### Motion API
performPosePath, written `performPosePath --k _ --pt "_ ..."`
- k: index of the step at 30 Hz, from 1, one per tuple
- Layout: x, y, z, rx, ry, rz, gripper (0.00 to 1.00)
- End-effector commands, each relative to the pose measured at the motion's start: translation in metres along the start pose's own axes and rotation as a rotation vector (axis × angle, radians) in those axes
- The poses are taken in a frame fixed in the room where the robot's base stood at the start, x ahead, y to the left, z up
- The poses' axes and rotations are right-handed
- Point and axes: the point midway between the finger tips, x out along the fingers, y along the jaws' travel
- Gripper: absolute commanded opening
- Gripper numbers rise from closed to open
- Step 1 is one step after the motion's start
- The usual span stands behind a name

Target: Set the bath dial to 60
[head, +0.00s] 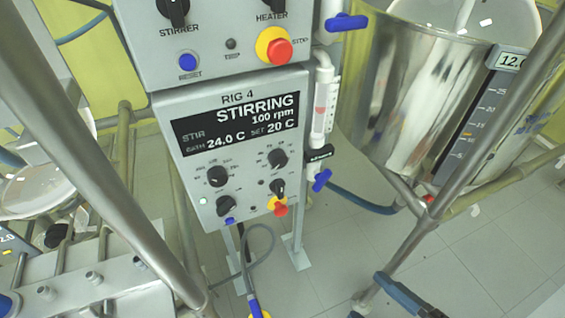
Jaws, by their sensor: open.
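The RIG 4 control panel (232,143) faces me near the middle of the head view, slightly tilted. Its dark display (234,124) reads STIRRING, 100 rpm, bath 24.0 C and set 20 C. Below it are black knobs: an upper left knob (217,176) and an upper right knob (278,159), both ringed by small marks, a lower left knob (226,206) and a lower right knob (277,188). The marks are too small to read, so I cannot tell which knob is the bath dial or where it points. My gripper cannot be made out in view.
The upper panel (215,55) has stirrer and heater knobs and a red stop button (279,51). A steel vessel (405,95) stands right. Slanting metal tubes cross left and right. A blue-handled valve (321,180) sits beside the panel. A blue-grey bar (405,296) shows lower right.

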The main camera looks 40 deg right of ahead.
Motion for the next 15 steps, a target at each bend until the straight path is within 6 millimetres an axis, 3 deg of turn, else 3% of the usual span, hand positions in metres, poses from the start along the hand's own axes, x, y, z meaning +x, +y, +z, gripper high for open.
performPosePath --k 1,7,15 --pt "0.022 -0.001 0.003 -0.168 0.007 0.015 0.69" --pt "0.098 0.005 0.014 -0.869 -0.028 0.076 0.69" --pt "0.194 0.044 0.01 -1.712 -0.188 0.172 0.69"
